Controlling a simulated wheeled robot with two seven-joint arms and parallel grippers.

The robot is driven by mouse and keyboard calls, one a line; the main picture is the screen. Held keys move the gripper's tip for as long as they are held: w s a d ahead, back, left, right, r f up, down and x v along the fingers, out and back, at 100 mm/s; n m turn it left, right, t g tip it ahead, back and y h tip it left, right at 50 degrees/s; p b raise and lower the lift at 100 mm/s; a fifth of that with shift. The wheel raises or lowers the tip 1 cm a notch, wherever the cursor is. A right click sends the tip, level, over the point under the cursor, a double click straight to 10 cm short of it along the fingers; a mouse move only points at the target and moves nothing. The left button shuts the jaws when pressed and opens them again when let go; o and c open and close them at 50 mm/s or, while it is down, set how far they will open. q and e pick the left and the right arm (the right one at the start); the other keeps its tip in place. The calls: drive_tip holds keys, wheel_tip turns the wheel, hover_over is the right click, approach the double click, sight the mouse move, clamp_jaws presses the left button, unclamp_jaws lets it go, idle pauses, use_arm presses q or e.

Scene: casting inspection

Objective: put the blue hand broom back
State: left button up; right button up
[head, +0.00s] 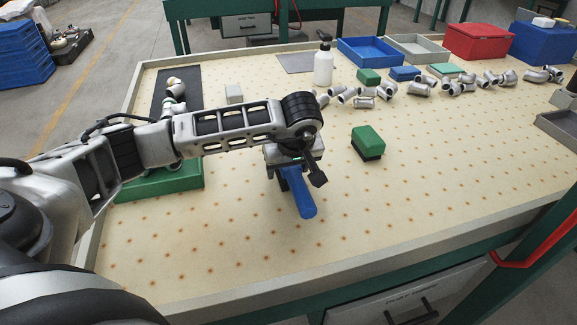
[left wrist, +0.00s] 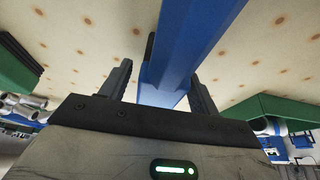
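The blue hand broom (head: 302,198) is at the middle of the table, its blue handle pointing toward the front edge. Its far end is hidden under my left gripper and wrist. My left gripper (head: 299,180) is directly over it, with one dark finger standing apart to the right of the handle. In the left wrist view the blue broom (left wrist: 188,45) runs between the two fingers (left wrist: 162,92), with a visible gap beside the left finger. The fingers straddle it and look open. I cannot tell whether the broom touches the table. My right gripper is not in view.
A green block with a dark underside (head: 368,141) stands right of the broom. A green tray (head: 190,178) lies left, behind my arm. Several grey castings (head: 419,89), a white bottle (head: 323,66) and a blue tray (head: 372,51) are at the back. The table's front is clear.

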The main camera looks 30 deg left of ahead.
use_arm(q)
drive_tip(key=shift+r, duration=0.25)
drive_tip(key=v, duration=1.5)
drive_tip(key=shift+s+r+p, duration=0.2)
drive_tip(key=shift+s+p, duration=0.15)
drive_tip(key=shift+p, duration=0.05)
